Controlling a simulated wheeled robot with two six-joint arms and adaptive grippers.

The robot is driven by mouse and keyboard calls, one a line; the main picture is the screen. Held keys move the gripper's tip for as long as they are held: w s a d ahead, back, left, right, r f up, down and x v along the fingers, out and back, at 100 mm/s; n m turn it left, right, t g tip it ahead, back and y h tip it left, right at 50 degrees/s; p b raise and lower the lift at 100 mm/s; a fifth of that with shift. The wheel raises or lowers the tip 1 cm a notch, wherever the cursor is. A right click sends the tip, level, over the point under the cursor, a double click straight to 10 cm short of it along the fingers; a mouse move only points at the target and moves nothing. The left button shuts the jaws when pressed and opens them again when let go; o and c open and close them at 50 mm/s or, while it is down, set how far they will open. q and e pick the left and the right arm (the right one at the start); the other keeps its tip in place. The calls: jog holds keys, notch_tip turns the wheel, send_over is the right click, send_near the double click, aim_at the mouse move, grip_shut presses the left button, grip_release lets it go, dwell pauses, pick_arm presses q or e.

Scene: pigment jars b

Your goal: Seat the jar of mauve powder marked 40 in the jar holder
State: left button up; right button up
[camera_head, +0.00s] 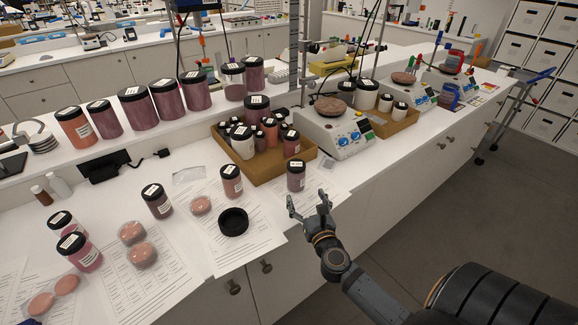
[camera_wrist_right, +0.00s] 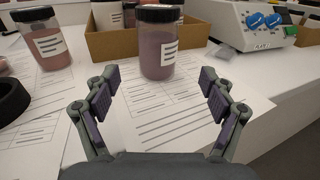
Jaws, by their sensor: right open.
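A mauve jar with a black lid and a white label (camera_head: 296,177) stands upright near the counter's front edge; its label is too small to read. In the right wrist view the jar (camera_wrist_right: 157,52) stands ahead, between the lines of the fingers. My right gripper (camera_head: 309,203) is open and empty, just in front of the jar and apart from it; its spread fingers also show in the right wrist view (camera_wrist_right: 160,98). The jar holder, a black round ring (camera_head: 233,222), lies empty on a paper sheet to the left; its edge shows in the right wrist view (camera_wrist_right: 12,98).
A pinkish jar (camera_head: 231,182) stands behind the holder, and another (camera_head: 156,201) further left. A cardboard tray (camera_head: 264,182) with several jars is behind the mauve jar. A white hotplate (camera_head: 337,138) stands at back right. The paper between holder and mauve jar is clear.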

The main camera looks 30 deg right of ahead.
aim_at(300, 182)
jog(key=shift+w+d+r, duration=0.1)
jog(key=shift+w+r, duration=0.05)
jog(key=shift+w, duration=0.15)
jog(key=shift+s+r, duration=0.15)
jog(key=shift+r, duration=0.05)
jog(key=shift+w+d+r+p, duration=0.15)
jog(key=shift+w+r+p, duration=0.05)
jog(key=shift+w, duration=0.4)
jog(key=shift+w+d+r+p, duration=0.15)
jog(key=shift+w+r+p, duration=0.05)
jog(key=shift+w, duration=0.4)
jog(key=shift+w+d+f, duration=0.15)
jog(key=shift+w+f, duration=0.05)
jog(key=shift+w, duration=0.35)
jog(key=shift+w+d+f, duration=0.15)
jog(key=shift+w, duration=0.35)
jog(key=shift+w+d, duration=0.1)
jog(key=shift+w, duration=0.25)
jog(key=x, duration=0.4)
jog(key=shift+a+f, duration=0.15)
jog(key=shift+a, duration=0.1)
jog(key=shift+w+d+f, duration=0.1)
jog(key=shift+w, duration=0.15)
jog(key=shift+s, duration=0.15)
jog(key=shift+c, duration=0.8)
pick_arm(q)
jog(key=shift+s+r, duration=0.55)
jog(key=shift+s, duration=0.25)
pick_arm(e)
jog(key=c, duration=1.2)
